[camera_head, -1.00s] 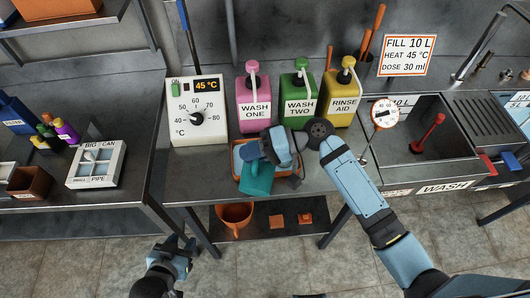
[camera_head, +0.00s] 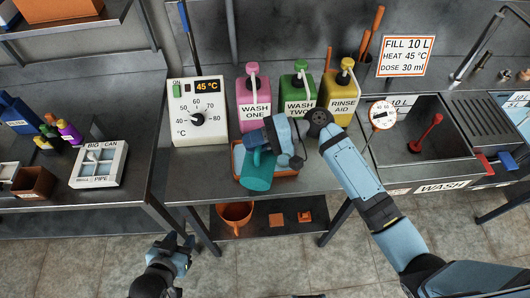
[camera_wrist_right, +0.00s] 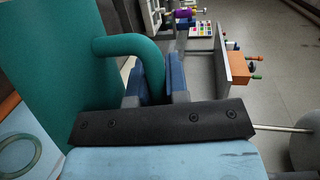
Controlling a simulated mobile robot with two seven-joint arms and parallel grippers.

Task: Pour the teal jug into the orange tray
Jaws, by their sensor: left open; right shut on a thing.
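The teal jug (camera_head: 257,173) is held over the front part of the orange tray (camera_head: 291,178), tilted in the head view. The tray sits on the metal bench and is partly hidden by the jug and my right gripper. My right gripper (camera_head: 262,143) is shut on the jug's handle. The right wrist view shows the teal handle (camera_wrist_right: 122,45) between the blue fingers (camera_wrist_right: 160,82), with the jug's body to the left. I cannot see any liquid leaving the jug. My left gripper (camera_head: 178,251) is open and empty, low in front of the bench.
Pink (camera_head: 253,97), green (camera_head: 299,93) and yellow (camera_head: 338,92) pump bottles stand behind the tray. A white temperature box (camera_head: 198,113) stands to the left. A wash sink (camera_head: 425,130) is to the right. An orange bucket (camera_head: 235,215) is on the lower shelf.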

